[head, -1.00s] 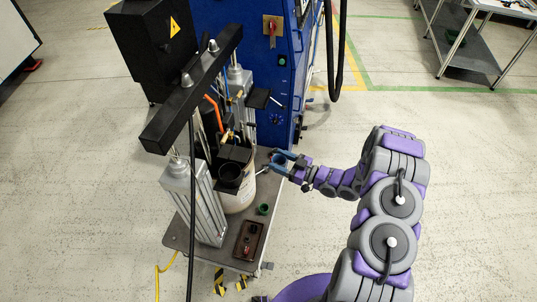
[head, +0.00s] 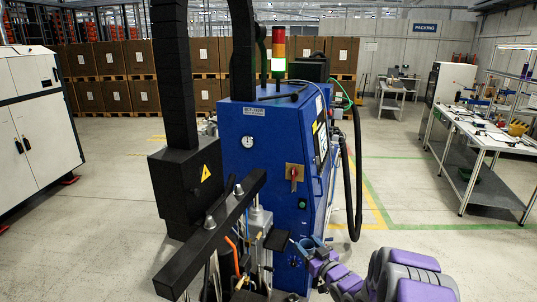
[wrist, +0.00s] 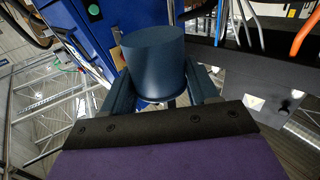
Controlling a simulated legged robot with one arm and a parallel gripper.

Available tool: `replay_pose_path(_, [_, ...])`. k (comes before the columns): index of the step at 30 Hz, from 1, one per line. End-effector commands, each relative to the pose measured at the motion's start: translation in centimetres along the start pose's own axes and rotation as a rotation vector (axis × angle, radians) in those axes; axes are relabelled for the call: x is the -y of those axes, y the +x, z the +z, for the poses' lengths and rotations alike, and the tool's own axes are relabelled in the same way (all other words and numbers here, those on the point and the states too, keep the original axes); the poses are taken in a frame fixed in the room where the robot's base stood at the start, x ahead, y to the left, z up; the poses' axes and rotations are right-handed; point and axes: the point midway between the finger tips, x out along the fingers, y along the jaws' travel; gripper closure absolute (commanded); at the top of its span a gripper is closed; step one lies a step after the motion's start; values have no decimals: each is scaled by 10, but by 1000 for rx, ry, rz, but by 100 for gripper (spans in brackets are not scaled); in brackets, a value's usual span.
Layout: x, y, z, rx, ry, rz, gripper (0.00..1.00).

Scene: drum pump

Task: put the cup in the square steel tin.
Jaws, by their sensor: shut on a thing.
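A dark blue cup (wrist: 153,62) fills the middle of the wrist view. My gripper (wrist: 162,88) is shut on it, with one finger on each side. In the head view my gripper (head: 308,246) is low in the picture, right of the pump frame and in front of the blue cabinet; the cup there is small and hard to separate from the fingers. I cannot make out a square steel tin in either current view.
The black crossbar (head: 210,238) and black box (head: 186,190) of the pump stand left of my gripper. The blue cabinet (head: 258,170) is behind it, with a hanging black hose (head: 355,190). A long workbench (head: 490,135) stands at right. Floor between is clear.

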Motion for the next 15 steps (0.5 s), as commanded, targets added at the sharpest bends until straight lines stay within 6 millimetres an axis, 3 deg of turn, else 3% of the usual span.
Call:
replay_pose_path(1, [-2,6,-20,-8,-4,34,75])
replay_pose_path(7, [-13,15,-77,-1,-3,181,75])
replay_pose_path(15, [-16,8,-146,10,-3,358,75])
